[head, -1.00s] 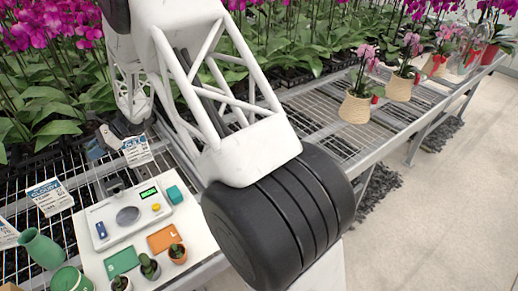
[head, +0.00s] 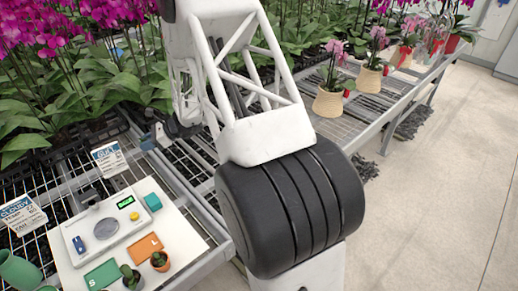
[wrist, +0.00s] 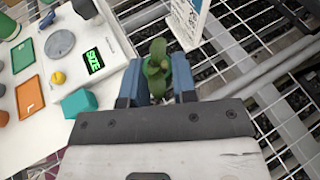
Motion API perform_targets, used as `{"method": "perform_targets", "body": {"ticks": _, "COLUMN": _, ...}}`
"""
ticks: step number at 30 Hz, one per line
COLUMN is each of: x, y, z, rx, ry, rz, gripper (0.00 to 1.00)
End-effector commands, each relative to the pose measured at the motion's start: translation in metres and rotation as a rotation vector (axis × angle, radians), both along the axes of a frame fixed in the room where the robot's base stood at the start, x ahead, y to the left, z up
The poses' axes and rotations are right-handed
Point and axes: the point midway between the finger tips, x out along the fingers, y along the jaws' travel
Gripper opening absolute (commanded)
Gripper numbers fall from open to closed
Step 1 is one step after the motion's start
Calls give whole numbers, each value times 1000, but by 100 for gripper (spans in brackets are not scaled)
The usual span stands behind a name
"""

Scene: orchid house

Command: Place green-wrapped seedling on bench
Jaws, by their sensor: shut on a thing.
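My gripper (wrist: 158,88) is shut on a green seedling (wrist: 157,68), with its blue fingers on either side of it. Its green leaves show from above in the wrist view; its wrap and lower end are hidden. In the head view, the gripper (head: 153,138) is small and partly hidden behind my arm, over the wire-mesh bench (head: 188,158), right of a white sign. I cannot tell whether the seedling touches the mesh. The mesh (wrist: 245,65) also shows in the wrist view.
A white board with a scale (head: 105,228), a green card (head: 102,275), an orange card (head: 146,246) and a teal block (head: 153,202) lies left of the gripper. White signs (head: 108,158) stand nearby. Potted orchids (head: 328,100) line the far bench. Some mesh is bare.

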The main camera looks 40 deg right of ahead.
Motion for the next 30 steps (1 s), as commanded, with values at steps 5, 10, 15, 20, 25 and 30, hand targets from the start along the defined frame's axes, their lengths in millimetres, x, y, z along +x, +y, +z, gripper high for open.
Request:
{"method": "perform_targets", "body": {"ticks": 5, "x": -15, "y": -48, "z": -9, "rx": -1, "ry": 1, "rz": -87, "gripper": 4}}
{"method": "perform_targets", "body": {"ticks": 10, "x": -32, "y": -90, "z": -20, "rx": 0, "ry": 4, "rz": -168, "gripper": 4}}
{"method": "perform_targets", "body": {"ticks": 15, "x": -51, "y": -131, "z": -28, "rx": -2, "ry": 6, "rz": -249, "gripper": 4}}
{"method": "perform_targets", "body": {"ticks": 20, "x": -72, "y": -168, "z": -37, "rx": -3, "ry": 10, "rz": -325, "gripper": 4}}
{"method": "perform_targets", "body": {"ticks": 25, "x": -95, "y": -205, "z": -46, "rx": -6, "ry": 13, "rz": -406, "gripper": 4}}
{"method": "perform_targets", "body": {"ticks": 30, "x": -120, "y": -239, "z": -55, "rx": -9, "ry": 20, "rz": -484, "gripper": 4}}
